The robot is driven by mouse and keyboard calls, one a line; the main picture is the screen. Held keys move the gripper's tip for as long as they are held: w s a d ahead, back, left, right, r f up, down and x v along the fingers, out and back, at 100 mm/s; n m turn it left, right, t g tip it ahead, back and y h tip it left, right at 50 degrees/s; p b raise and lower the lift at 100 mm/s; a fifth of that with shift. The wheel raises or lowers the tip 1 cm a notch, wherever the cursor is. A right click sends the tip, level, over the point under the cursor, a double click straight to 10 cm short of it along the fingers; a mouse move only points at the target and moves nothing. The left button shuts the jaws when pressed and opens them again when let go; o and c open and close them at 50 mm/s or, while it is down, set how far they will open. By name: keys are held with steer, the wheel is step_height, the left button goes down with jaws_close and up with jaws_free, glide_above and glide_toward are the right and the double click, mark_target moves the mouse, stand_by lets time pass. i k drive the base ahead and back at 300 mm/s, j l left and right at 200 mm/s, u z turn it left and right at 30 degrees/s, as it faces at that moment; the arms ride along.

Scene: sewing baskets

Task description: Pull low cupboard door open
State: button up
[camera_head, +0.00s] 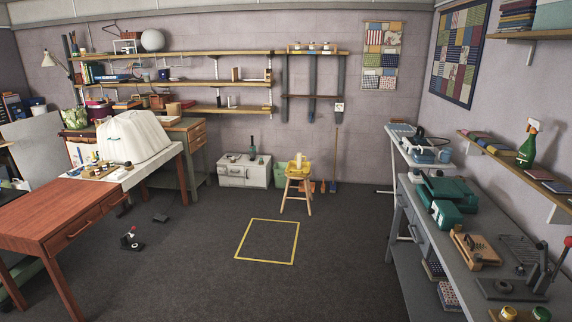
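A low white cupboard (268,172) stands on the floor against the back wall, left of the middle of the view. Its front looks shut, with a small dark handle or two near the upper part, too small to make out well. A green bottle and a small item stand on its top. My gripper is not in view.
A yellow square outline (238,258) marks the open dark floor in front. A wooden stool (298,186) stands right of the cupboard. A red-brown table (60,212) is at left, a grey workbench (420,222) at right. A small black device (131,241) lies on the floor.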

mark_target(255, 176)
steer(key=i+j+z, duration=0.1)
steer(key=i, duration=0.5)
steer(key=i+j+z, duration=0.1)
steer(key=i, duration=0.5)
steer(key=i+j, duration=0.25)
steer(key=i, duration=0.35)
steer(key=i+u, duration=0.2)
steer(key=i, duration=0.5)
steer(key=i+u, duration=0.2)
steer(key=i, duration=0.55)
steer(key=i+l+u, duration=0.2)
steer(key=i, duration=0.5)
steer(key=i+z, duration=0.1)
steer(key=i, duration=0.6)
steer(key=i+j+z, duration=0.1)
steer(key=i, duration=0.65)
steer(key=i+j, duration=0.3)
steer(key=i, duration=0.2)
steer(key=i+j, duration=0.25)
steer(key=i, duration=0.2)
steer(key=i+j, duration=0.3)
steer(key=i, duration=0.2)
steer(key=i+j, duration=0.3)
steer(key=i, duration=0.15)
steer(key=i+j+u, duration=0.1)
steer(key=i+j, duration=0.15)
steer(key=i, duration=0.25)
